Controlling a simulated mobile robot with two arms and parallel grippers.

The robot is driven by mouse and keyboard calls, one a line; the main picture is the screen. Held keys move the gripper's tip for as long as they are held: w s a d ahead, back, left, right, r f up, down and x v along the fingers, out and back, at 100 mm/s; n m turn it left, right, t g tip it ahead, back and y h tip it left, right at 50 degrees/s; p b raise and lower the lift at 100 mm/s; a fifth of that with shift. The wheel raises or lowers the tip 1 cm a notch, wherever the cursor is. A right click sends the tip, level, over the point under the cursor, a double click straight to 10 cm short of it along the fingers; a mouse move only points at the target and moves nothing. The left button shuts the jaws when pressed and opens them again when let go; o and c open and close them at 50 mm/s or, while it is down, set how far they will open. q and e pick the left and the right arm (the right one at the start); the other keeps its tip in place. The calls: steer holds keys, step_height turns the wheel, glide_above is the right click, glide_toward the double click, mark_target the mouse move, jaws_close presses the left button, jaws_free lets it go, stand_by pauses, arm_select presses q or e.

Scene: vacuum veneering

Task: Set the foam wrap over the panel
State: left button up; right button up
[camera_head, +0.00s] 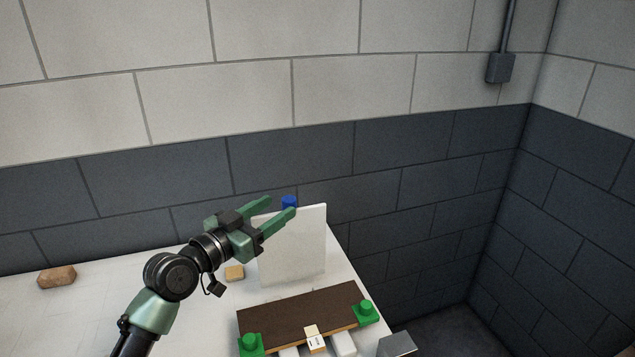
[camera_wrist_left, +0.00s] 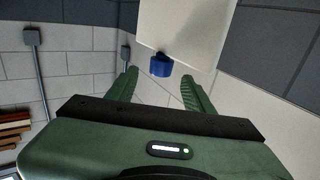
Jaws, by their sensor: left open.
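A white upright sheet, which looks like the foam wrap (camera_head: 300,250), stands on the white table behind the panel. A blue tab (camera_head: 289,201) shows at its top edge. The sheet (camera_wrist_left: 190,25) and blue tab (camera_wrist_left: 161,66) also show in the left wrist view. The dark brown panel (camera_head: 300,314) lies in front of the sheet, with its top bare. My left gripper (camera_head: 281,206) is open and empty at the sheet's top. In the left wrist view the tab appears between or just beyond its fingertips (camera_wrist_left: 159,78); contact is unclear. My right gripper is not in view.
Green blocks stand at the panel's left (camera_head: 250,344) and right (camera_head: 365,311) ends. A small pale labelled block (camera_head: 315,338) is at its front edge. A tan block (camera_head: 234,273) and a brown block (camera_head: 57,277) lie on the table (camera_head: 110,300). A block wall (camera_head: 330,165) stands behind.

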mark_target(286, 200)
arm_select(q)
steer(key=shift+w+d, duration=0.25)
steer(key=shift+w, duration=0.1)
steer(key=shift+w+d, duration=0.2)
steer(key=shift+w, duration=0.1)
steer(key=x, duration=0.1)
steer(key=p+x, duration=0.1)
steer(key=shift+w+d+r, duration=0.25)
steer(key=shift+r, duration=0.05)
steer(key=p+x, duration=0.1)
steer(key=x, duration=0.2)
steer(key=shift+w+d+f, duration=0.2)
steer(key=shift+w+d, duration=0.05)
steer(key=shift+w, duration=0.05)
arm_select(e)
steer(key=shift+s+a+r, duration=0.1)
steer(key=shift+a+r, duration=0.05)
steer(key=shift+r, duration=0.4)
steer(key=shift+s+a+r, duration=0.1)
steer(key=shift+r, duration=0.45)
arm_select(q)
jaws_close()
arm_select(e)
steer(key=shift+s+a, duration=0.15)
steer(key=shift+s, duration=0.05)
